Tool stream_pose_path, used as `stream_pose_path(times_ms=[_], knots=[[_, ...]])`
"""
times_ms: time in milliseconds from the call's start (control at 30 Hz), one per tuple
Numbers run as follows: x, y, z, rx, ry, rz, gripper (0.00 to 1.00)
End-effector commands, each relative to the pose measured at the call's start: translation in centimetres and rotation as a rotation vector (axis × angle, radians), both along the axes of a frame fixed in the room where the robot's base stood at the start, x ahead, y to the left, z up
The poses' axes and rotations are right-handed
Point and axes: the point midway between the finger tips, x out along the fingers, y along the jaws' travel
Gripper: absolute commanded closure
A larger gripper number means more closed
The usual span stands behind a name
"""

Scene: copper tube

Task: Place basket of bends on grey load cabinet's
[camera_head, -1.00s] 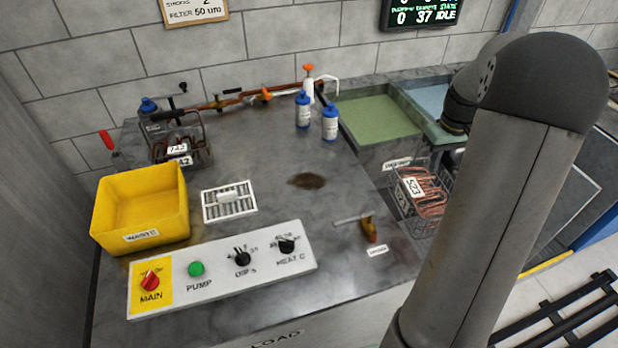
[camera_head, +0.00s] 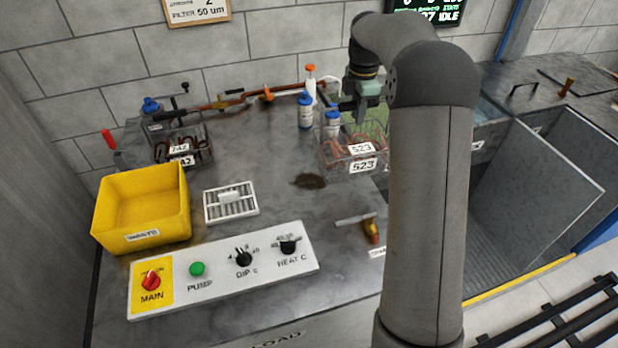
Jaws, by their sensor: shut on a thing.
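The wire basket labelled 523 (camera_head: 362,165) holds copper bends and is over the right rear part of the grey load cabinet's top (camera_head: 285,205). My gripper (camera_head: 358,112) is above the basket and shut on it. The exact grip point is small and partly hidden. The basket looks raised, but I cannot tell its height above the top. A second wire basket, labelled 742 (camera_head: 180,148), with bends in it stands at the cabinet's back left.
A yellow waste bin (camera_head: 140,208), a white grate (camera_head: 230,203) and a control panel (camera_head: 222,268) occupy the left and front. A dark stain (camera_head: 309,181) marks the clear middle. A brass-coloured handled tool (camera_head: 371,232) lies front right.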

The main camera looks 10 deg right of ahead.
Motion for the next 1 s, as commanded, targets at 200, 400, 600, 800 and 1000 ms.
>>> stream_pose_path(times_ms=[200, 400, 600, 800, 1000], knots=[[0.8, 1.8, -0.2, -0.001, -0.002, 0.047, 1.0], [1.8, 5.1, -1.6, 0.0, 0.0, 0.047, 1.0], [3.2, 8.7, -3.3, -0.001, -0.001, 0.045, 1.0], [4.0, 11.3, -6.3, 0.0, 0.0, 0.043, 1.0], [4.6, 12.7, -8.3, -0.001, -0.002, 0.04, 1.0]])
